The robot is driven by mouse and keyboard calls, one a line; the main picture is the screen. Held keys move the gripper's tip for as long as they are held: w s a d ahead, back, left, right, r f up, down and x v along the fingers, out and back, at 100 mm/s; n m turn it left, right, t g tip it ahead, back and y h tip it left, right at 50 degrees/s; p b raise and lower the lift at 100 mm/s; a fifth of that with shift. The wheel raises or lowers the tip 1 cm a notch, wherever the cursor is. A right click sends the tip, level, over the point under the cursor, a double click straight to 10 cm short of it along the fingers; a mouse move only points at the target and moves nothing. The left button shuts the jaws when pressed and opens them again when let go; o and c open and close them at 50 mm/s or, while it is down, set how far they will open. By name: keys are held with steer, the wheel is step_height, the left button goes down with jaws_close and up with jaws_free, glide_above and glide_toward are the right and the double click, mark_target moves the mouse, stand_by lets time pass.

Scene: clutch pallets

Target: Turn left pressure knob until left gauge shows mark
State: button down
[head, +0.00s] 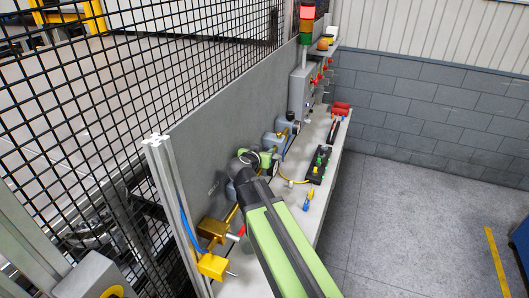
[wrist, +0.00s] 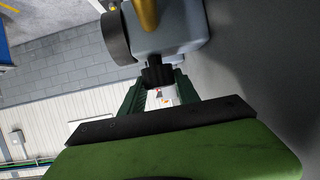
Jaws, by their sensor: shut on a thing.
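In the wrist view a blue-grey regulator body (wrist: 170,28) fills the top middle. The black ribbed left pressure knob (wrist: 157,73) sticks out from it toward my gripper (wrist: 158,88). My dark green fingers are on both sides of the knob and shut on it. A round black gauge housing (wrist: 115,38), likely the left gauge, shows edge-on beside the body. Its dial face and mark are turned away and cannot be read. In the head view my gripper (head: 262,160) is at the grey panel, and my arm hides most of the regulator there.
The grey panel (head: 205,135) rises behind the narrow bench (head: 325,190). Another regulator (head: 287,124) stands farther along it. Brass and yellow valves (head: 212,266) are nearer. A black tray (head: 318,164) with coloured parts lies on the bench.

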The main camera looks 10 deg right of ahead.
steer(key=shift+s+f, duration=0.1)
steer(key=shift+f, duration=0.05)
steer(key=c, duration=0.9)
jaws_free()
